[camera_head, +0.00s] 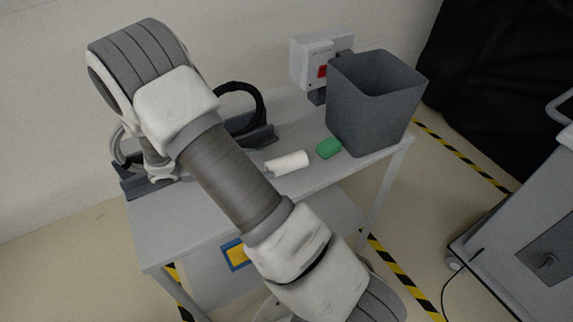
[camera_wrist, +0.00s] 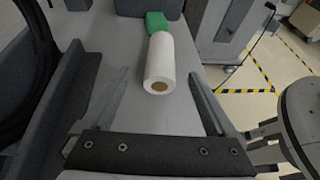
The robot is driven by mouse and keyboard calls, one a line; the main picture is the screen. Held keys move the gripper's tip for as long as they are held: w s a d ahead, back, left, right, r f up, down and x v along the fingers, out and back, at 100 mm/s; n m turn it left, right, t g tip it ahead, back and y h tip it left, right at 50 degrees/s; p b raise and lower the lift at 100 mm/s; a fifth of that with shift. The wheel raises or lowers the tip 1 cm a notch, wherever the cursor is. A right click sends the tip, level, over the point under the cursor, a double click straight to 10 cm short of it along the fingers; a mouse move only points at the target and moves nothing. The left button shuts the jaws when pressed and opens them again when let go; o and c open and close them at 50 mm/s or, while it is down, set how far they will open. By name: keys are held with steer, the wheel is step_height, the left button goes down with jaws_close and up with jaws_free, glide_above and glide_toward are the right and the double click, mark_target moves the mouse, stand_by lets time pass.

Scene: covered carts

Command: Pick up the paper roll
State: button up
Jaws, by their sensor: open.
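The white paper roll (camera_head: 288,163) lies on its side on the grey table (camera_head: 205,213), beside a green object. In the wrist view the roll (camera_wrist: 160,61) lies ahead, its brown core end facing me. My gripper (camera_wrist: 157,88) is open in the wrist view, with one finger to the left and one to the right of the roll's near end. No contact between fingers and roll is visible. In the head view my arm crosses the table, and I cannot make out the gripper's fingers there.
A green block-like object (camera_head: 328,148) lies just beyond the roll, also seen in the wrist view (camera_wrist: 156,21). A dark grey bin (camera_head: 373,108) stands at the table's right end. A white wall box with a red switch (camera_head: 314,64) is behind. A grey cart (camera_head: 525,235) stands at right.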

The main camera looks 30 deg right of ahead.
mark_target(289, 163)
steer(key=x, duration=0.9)
steer(key=shift+s+d+f+b, duration=0.1)
steer(key=shift+d+f+b, duration=0.1)
steer(key=shift+b, duration=0.15)
steer(key=shift+r, duration=0.1)
jaws_close()
